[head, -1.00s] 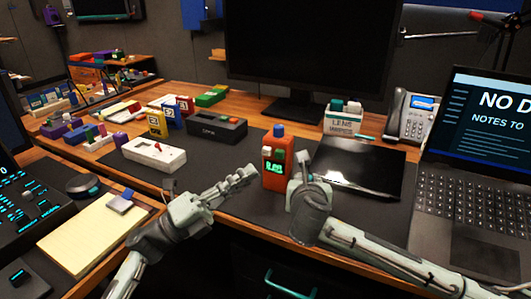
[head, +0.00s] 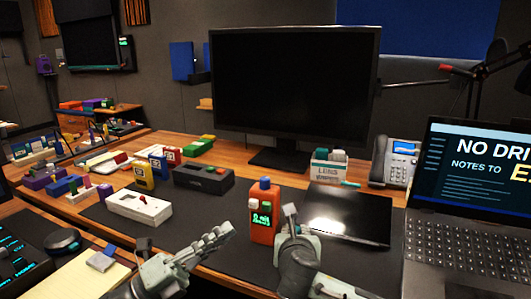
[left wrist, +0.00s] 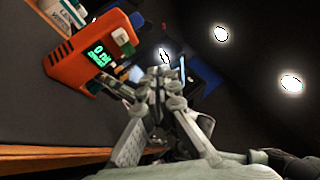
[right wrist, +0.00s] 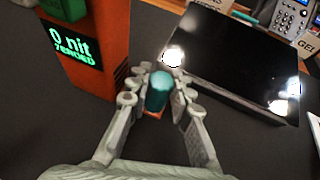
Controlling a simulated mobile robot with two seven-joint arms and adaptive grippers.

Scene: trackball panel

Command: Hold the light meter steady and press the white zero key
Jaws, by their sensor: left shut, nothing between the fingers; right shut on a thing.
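The orange light meter (head: 264,220) stands upright on the dark mat with a blue top. Its green display reads "0 nit ZEROED" in the right wrist view (right wrist: 75,40). The white key (head: 252,203) is high on its front, beside a green one; it also shows in the left wrist view (left wrist: 121,36). My left gripper (head: 226,232) is shut and empty, left of the meter and apart from it. My right gripper (right wrist: 158,90) is shut on a teal cylinder (right wrist: 160,88) with orange beneath, right of the meter. I cannot tell how the cylinder joins the meter.
A black flat panel (head: 345,216) lies right of the meter, with a laptop (head: 470,200) beyond. A monitor (head: 290,90) stands behind. A white device (head: 140,207) and a black box (head: 203,178) lie to the left. The mat between the white device and the meter is clear.

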